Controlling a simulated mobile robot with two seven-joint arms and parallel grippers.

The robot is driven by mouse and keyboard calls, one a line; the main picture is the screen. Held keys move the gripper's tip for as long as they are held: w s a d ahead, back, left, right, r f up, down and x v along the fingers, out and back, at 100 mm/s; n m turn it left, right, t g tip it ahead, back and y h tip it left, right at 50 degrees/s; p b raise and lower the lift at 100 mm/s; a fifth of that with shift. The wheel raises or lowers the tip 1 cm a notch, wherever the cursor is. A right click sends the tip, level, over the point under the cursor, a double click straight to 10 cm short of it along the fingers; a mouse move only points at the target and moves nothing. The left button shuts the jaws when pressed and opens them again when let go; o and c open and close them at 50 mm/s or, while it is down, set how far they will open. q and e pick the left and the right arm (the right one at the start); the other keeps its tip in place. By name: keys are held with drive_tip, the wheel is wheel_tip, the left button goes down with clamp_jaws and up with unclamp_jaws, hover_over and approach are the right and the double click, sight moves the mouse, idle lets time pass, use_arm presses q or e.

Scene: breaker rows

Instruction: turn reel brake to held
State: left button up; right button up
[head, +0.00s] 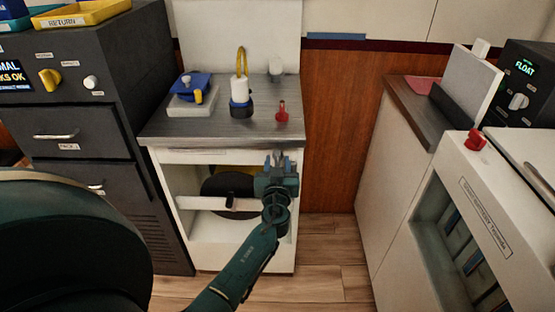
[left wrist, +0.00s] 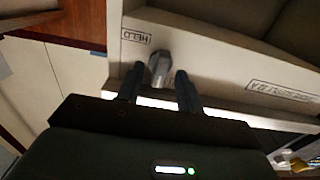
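The reel brake shows as a small grey knob (left wrist: 160,68) on the white cabinet front in the left wrist view. A HELD label (left wrist: 136,36), upside down there, sits beside it. My left gripper (left wrist: 160,76) is open, with one finger on each side of the knob; I cannot tell whether either finger touches it. In the head view my left gripper (head: 278,160) is at the upper right of the cabinet front, below the counter edge, and hides most of the knob. A dark round reel (head: 230,185) is inside the open cabinet. My right gripper is not in view.
The grey counter (head: 215,128) above holds a blue-lidded box (head: 192,98), a blue-and-white holder (head: 240,95) and a red piece (head: 282,112). A white rail (head: 205,203) crosses the cabinet opening. A dark drawer cabinet (head: 70,120) stands left; wooden floor is clear to the right.

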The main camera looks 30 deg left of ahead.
use_arm(q)
drive_tip(key=c, duration=0.3)
clamp_jaws()
